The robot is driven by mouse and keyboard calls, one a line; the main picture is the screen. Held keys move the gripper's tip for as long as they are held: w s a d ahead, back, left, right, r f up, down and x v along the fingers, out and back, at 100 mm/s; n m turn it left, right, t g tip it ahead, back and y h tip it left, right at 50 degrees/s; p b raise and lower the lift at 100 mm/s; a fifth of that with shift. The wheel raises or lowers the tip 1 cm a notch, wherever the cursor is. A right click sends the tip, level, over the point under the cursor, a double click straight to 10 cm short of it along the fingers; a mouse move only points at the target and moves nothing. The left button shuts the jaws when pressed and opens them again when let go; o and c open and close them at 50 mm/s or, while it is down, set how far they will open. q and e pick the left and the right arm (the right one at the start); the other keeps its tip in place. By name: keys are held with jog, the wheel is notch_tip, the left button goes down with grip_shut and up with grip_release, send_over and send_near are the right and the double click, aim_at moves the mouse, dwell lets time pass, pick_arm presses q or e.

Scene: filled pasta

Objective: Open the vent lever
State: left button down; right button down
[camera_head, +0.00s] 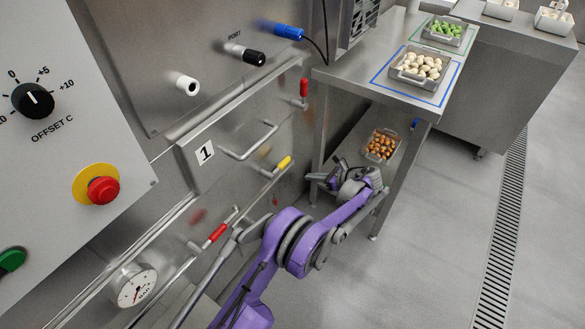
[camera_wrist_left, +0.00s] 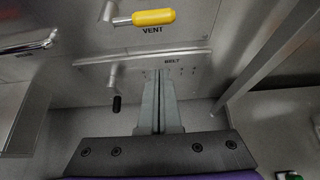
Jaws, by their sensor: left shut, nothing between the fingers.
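The vent lever has a yellow handle (camera_wrist_left: 155,17) just above the word VENT in the left wrist view. Its stem is at the left and the handle lies about horizontal, pointing right in that picture. In the head view the yellow handle (camera_head: 284,162) sticks out from the steel machine front. My left gripper (camera_head: 309,177) is to the right of the handle and slightly lower in the head view, apart from it. In the left wrist view its fingers (camera_wrist_left: 160,74) are together and empty, below the handle in the picture, pointing at the BELT label. My right gripper is not in view.
A black-tipped lever (camera_wrist_left: 117,103) hangs below the BELT panel. Red-handled levers (camera_head: 218,233) and a bar handle (camera_head: 250,142) stick out of the machine front. A steel table (camera_head: 335,78) with food trays stands to the right, with a lower tray (camera_head: 366,153) near my wrist.

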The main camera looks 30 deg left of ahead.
pick_arm(q)
jog(key=s+b+x, duration=0.1)
jog(key=b+x, duration=0.1)
jog(key=x, duration=0.8)
jog(key=r, duration=0.2)
jog(key=w+r, duration=0.1)
jog(key=shift+a+r, duration=0.4)
